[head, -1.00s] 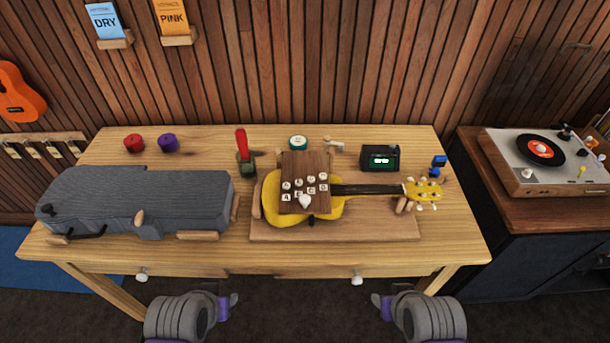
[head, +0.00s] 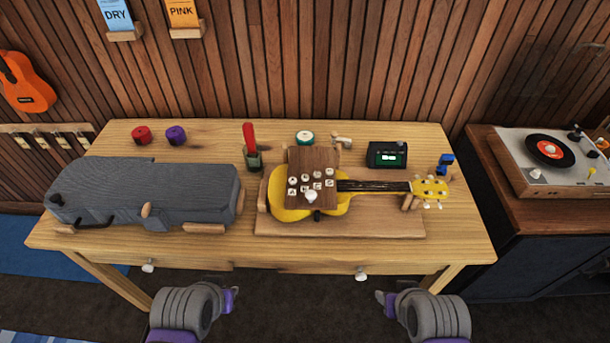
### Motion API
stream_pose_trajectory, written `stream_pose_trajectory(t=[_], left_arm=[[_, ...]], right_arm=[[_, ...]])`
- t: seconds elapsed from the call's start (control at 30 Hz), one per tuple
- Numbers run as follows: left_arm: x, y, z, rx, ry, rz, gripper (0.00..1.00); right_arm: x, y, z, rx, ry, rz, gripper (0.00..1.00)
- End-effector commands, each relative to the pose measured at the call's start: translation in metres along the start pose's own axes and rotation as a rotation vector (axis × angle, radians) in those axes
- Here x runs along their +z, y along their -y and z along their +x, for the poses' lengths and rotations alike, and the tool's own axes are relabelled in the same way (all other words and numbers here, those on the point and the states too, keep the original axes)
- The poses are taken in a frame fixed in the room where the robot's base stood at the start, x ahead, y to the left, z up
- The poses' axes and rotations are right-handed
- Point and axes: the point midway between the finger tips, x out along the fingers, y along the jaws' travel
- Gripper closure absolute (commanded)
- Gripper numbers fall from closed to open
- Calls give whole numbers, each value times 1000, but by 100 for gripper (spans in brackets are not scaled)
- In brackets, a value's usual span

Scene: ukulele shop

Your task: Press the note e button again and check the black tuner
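The black tuner (head: 386,155) stands at the back right of the table, with a small lit green-white screen too small to read. A brown board (head: 314,163) lies over the body of the yellow ukulele (head: 287,205). It carries several white lettered buttons (head: 310,184) in two rows and a white knob (head: 310,196); I cannot tell surely which button is E. My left gripper (head: 232,299) and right gripper (head: 384,299) hang in front of the table's front edge, away from the buttons and tuner. Neither shows anything held; their finger gaps are unclear.
A grey case (head: 150,190) fills the table's left side. Red (head: 141,135) and purple (head: 176,135) round items, a red-handled tool (head: 250,140) and a green-white round tin (head: 305,138) stand behind. A blue clip (head: 446,163) stands right. A record player (head: 515,165) is further right.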

Motion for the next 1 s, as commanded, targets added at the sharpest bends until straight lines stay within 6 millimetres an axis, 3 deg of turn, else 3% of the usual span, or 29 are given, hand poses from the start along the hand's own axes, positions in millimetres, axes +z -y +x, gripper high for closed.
stream_pose_trajectory(t=[0.03, 0.1, 1.0], left_arm=[[0, 0, 0, 0, 0, 0, 91], [0, 0, 0, 0, 0, 0, 100], [0, 0, 0, 0, 0, 0, 100]], right_arm=[[0, 0, 0, 0, 0, 0, 50], [0, 0, 0, 0, 0, 0, 50], [0, 0, 0, 0, 0, 0, 50]])
